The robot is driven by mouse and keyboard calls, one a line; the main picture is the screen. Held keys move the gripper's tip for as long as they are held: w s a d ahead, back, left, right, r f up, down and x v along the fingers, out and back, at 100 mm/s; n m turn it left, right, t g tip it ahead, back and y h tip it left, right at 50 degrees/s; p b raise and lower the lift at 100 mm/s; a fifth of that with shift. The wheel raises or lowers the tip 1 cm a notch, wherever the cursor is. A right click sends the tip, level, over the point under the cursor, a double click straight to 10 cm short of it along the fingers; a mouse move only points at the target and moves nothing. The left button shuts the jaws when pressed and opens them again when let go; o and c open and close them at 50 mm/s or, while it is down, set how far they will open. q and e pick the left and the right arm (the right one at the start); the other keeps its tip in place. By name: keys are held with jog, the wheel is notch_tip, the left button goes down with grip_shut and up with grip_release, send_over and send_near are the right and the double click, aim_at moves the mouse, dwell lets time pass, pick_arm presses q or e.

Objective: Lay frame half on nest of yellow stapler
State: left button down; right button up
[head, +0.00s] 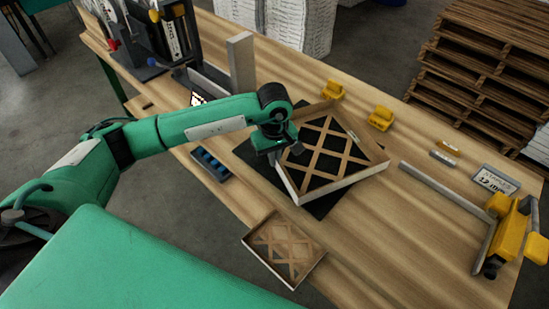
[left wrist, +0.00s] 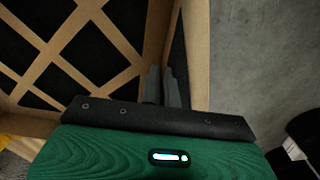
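The frame half (head: 322,146), a shallow carton tray with a brown lattice, is at the middle of the bench over a black mat (head: 321,207). It looks slightly raised, but its clearance is hard to tell. My left gripper (head: 287,150) is at its left edge. In the left wrist view the fingers (left wrist: 163,86) are close together at the frame's side wall (left wrist: 192,55) and appear closed on it. The yellow stapler (head: 511,228) stands at the bench's right end, with grey rails (head: 446,190) of its nest beside it; the nest looks empty. My right gripper is out of view.
Another lattice piece (head: 285,248) lies at the bench's front edge. Two small yellow blocks (head: 380,118) stand at the back. A staples sign (head: 495,180) and small bars (head: 444,158) lie near the stapler. A grey post (head: 241,64) rises behind my arm. Bench space before the rails is clear.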

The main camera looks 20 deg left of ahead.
pick_arm(q)
jog(key=shift+f, duration=0.85)
jog(key=c, duration=1.7)
grip_release()
